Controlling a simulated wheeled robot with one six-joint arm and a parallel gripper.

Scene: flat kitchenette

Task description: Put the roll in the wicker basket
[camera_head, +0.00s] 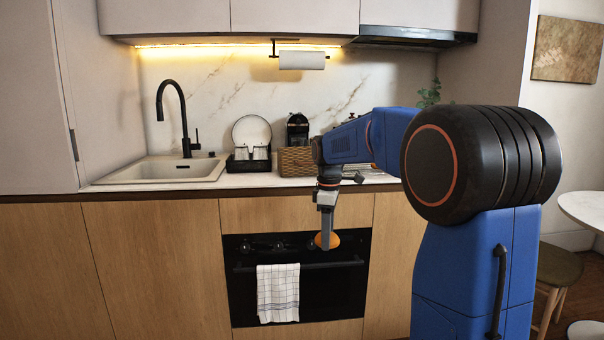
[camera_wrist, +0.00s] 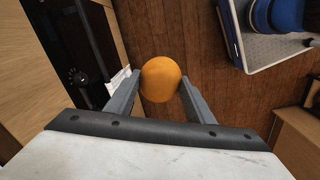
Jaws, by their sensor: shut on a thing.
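The roll (camera_wrist: 160,80) is a golden-orange rounded piece, held between the two fingers of my gripper (camera_wrist: 161,100) in the wrist view. In the head view my gripper (camera_head: 327,238) points down in front of the oven, with the orange roll (camera_head: 334,240) at its fingertips. It hangs below counter height, above the floor. The wicker basket (camera_head: 295,162) is brown and woven and stands on the counter, right of the dish rack. My arm covers its right part, and its inside cannot be seen.
A dish rack (camera_head: 248,164) with a plate and cups stands left of the basket, and a black coffee machine (camera_head: 298,130) behind it. A sink (camera_head: 165,170) with a black faucet is further left. A towel (camera_head: 278,293) hangs on the oven handle. A paper towel holder (camera_head: 302,60) hangs above.

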